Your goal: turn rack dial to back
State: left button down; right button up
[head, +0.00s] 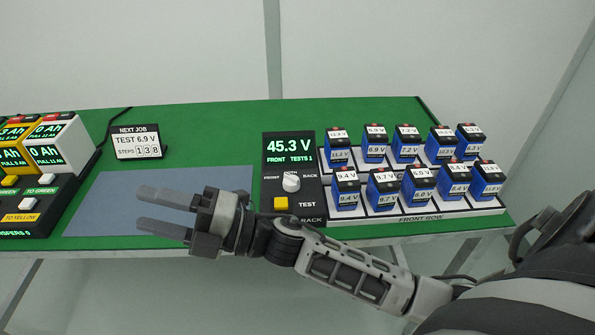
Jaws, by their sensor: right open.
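The rack dial (291,183) is a white knob on the black tester panel (270,187), between a FRONT label on its left and a BACK label on its right. Its exact pointing is too small to tell. The green display (290,149) above it reads 45.3 V, FRONT, TESTS 1. My right gripper (142,208) is open and empty, its fingers pointing left over the blue-grey mat, to the left of the dial and apart from it. My left gripper is not in view.
A yellow TEST button (281,204) sits below the dial. Two white racks of blue batteries (383,189) stand to the right, the nearer marked FRONT ROW (420,218). A NEXT JOB card (137,142) reads TEST 6.9 V. Yellow and white units (60,145) stand at left.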

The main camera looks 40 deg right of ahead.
notch_tip(320, 180, up, 2)
jog(key=s+a+n+g+y, duration=0.1)
jog(key=a+n+g+y, duration=0.1)
jog(key=n+g, duration=0.8)
jog(key=n+g+h+b, duration=0.2)
jog(key=n+g+h, duration=0.1)
jog(key=n+h, duration=1.6)
send_near(291, 176)
jog(key=shift+h, duration=0.6)
jog(key=f, duration=0.3)
jog(key=f+p, duration=0.1)
jog(key=f, duration=0.2)
jog(key=a+f, duration=0.1)
jog(key=f, duration=0.2)
jog(key=shift+s+f, duration=0.1)
jog(key=shift+f, duration=0.2)
jog(key=shift+m, duration=0.3)
jog(key=c, duration=1)
